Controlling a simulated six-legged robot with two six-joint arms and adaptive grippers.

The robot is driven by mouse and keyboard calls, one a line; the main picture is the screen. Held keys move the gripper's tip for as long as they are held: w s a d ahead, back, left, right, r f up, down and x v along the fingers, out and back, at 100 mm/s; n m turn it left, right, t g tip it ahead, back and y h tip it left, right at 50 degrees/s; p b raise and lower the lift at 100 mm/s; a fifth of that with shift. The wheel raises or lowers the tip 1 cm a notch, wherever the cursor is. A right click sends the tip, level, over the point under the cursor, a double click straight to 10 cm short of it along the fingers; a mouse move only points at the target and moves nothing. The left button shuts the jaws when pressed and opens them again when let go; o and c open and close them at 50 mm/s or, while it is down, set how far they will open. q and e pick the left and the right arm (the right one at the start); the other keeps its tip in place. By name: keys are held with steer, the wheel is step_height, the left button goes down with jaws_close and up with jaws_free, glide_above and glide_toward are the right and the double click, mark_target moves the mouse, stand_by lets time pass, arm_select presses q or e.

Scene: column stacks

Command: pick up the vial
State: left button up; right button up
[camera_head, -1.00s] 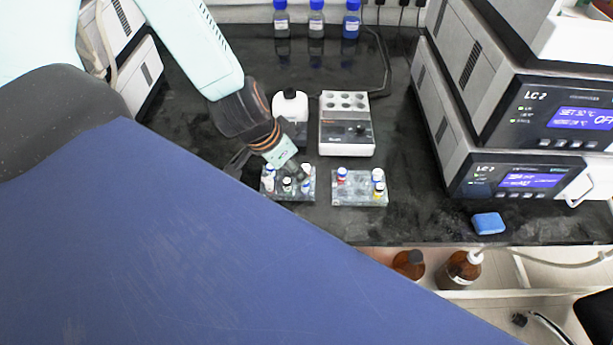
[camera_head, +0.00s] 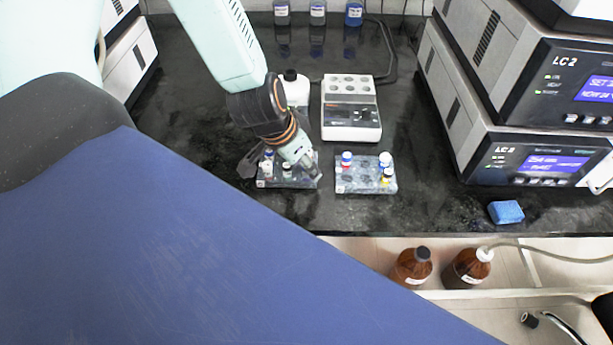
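A clear rack (camera_head: 268,183) with several small capped vials stands on the black bench under my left gripper (camera_head: 281,170). A vial (camera_head: 268,157) shows at that rack's left side, and the gripper hides part of the rack. The gripper looks open, with its dark fingers spread over the rack; I see no vial held between them. A second clear rack (camera_head: 362,183) stands to the right. My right gripper is not in view.
A white block heater (camera_head: 351,130) and a white bottle (camera_head: 296,88) stand behind the racks. Stacked LC instruments (camera_head: 540,158) fill the right, with a blue sponge (camera_head: 506,212) in front. Brown bottles (camera_head: 411,267) stand below the bench edge. The bench right of the second rack is clear.

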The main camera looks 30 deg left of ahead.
arm_select(q)
steer(key=shift+d+f, duration=0.1)
steer(key=c, duration=0.9)
step_height(320, 180, up, 10)
steer(key=p, duration=0.8)
